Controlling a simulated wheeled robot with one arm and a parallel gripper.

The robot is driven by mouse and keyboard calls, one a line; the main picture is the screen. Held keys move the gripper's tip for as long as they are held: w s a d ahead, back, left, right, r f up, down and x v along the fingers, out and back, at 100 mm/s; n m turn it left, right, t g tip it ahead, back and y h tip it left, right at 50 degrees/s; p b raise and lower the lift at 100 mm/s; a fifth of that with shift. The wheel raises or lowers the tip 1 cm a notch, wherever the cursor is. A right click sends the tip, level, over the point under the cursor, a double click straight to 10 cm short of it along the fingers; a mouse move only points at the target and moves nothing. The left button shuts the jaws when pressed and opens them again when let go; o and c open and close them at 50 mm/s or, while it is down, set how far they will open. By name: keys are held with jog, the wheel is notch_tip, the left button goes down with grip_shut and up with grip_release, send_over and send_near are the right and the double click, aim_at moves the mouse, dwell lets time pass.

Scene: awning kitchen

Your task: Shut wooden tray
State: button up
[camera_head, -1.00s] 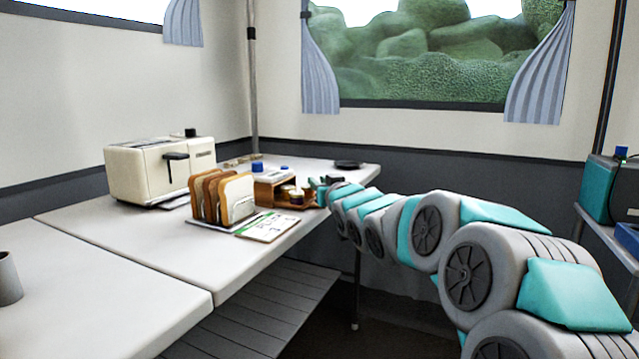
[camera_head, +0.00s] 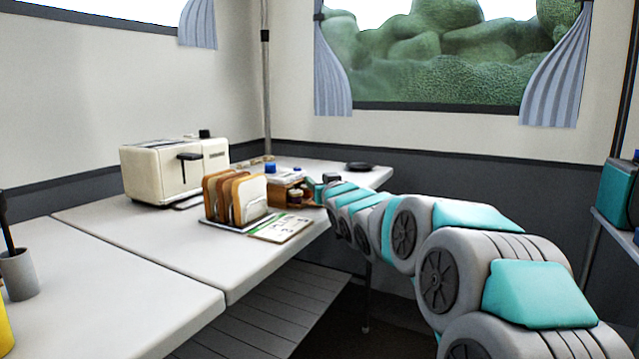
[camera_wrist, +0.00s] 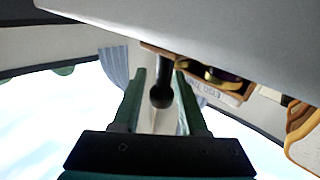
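The wooden tray (camera_head: 299,197) is a small drawer with jars in it. It sticks out of a wooden box (camera_head: 284,179) near the table's right edge. In the wrist view the tray's wood (camera_wrist: 232,93) shows at upper right with a dark round knob (camera_wrist: 161,94). My gripper (camera_wrist: 158,78) is open, its two green fingers on either side of the knob with gaps visible. Whether the fingers touch the tray cannot be told. In the head view my gripper (camera_head: 319,190) is beside the tray's outer end and partly hides it.
A notepad (camera_head: 282,228) and a rack of bread slices (camera_head: 235,198) are left of the tray. A cream toaster (camera_head: 172,168) stands behind them. A dark round dish (camera_head: 359,166) lies at the table's (camera_head: 130,245) far right corner. The near table is mostly clear.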

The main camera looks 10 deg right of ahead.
jog(key=shift+o, duration=0.8)
jog(key=shift+s+d, duration=0.2)
jog(key=shift+s, duration=1.1)
jog(key=shift+s+d, duration=0.2)
jog(key=shift+s, duration=1.1)
jog(key=shift+s+d, duration=0.2)
jog(key=shift+s, duration=1.1)
jog(key=shift+c, duration=0.3)
